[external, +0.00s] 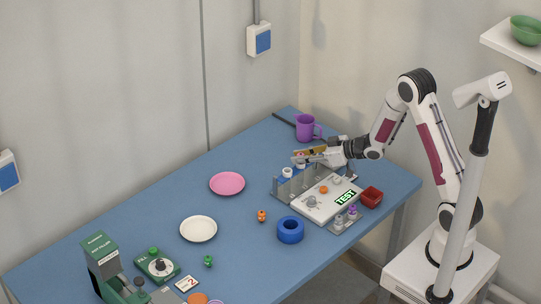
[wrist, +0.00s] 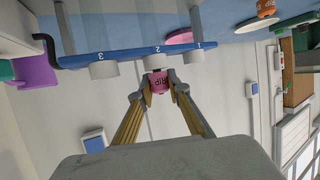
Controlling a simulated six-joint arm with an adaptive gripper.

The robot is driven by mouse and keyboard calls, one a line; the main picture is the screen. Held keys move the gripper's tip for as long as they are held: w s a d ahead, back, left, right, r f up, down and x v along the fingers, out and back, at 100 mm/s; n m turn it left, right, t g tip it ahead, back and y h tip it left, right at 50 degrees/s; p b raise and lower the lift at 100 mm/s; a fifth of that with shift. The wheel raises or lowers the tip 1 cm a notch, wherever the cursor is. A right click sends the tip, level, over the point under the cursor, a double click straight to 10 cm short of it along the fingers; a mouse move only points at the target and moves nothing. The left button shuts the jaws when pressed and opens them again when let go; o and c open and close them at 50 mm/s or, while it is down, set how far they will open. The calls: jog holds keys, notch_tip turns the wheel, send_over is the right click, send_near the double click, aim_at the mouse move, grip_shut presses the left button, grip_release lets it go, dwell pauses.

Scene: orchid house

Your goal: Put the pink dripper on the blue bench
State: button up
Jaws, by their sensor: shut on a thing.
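My gripper (external: 308,156) is at the far right part of the blue bench (external: 255,240), raised above the back of a grey and white test station (external: 325,205). In the wrist view my gripper (wrist: 159,88) is shut on the pink dripper (wrist: 158,79), a small pink piece with dark lettering, part of which reads "RIP". The fingertips hold it from both sides. In the wrist view it appears close to the white cylinder numbered 2; I cannot tell whether they touch. In the external view the dripper is too small to make out clearly.
White cylinders numbered 1 to 3 line a blue strip (wrist: 125,57). A purple jug (external: 307,128) and a red box (external: 371,196) flank the station.

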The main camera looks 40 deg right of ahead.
jog(key=shift+f, duration=0.2)
jog(key=o, duration=0.8)
jog(key=shift+s, duration=0.1)
jog(key=v, duration=0.7)
jog(key=shift+s+r, duration=0.2)
jog(key=shift+r, duration=0.05)
jog(key=shift+d, duration=0.15)
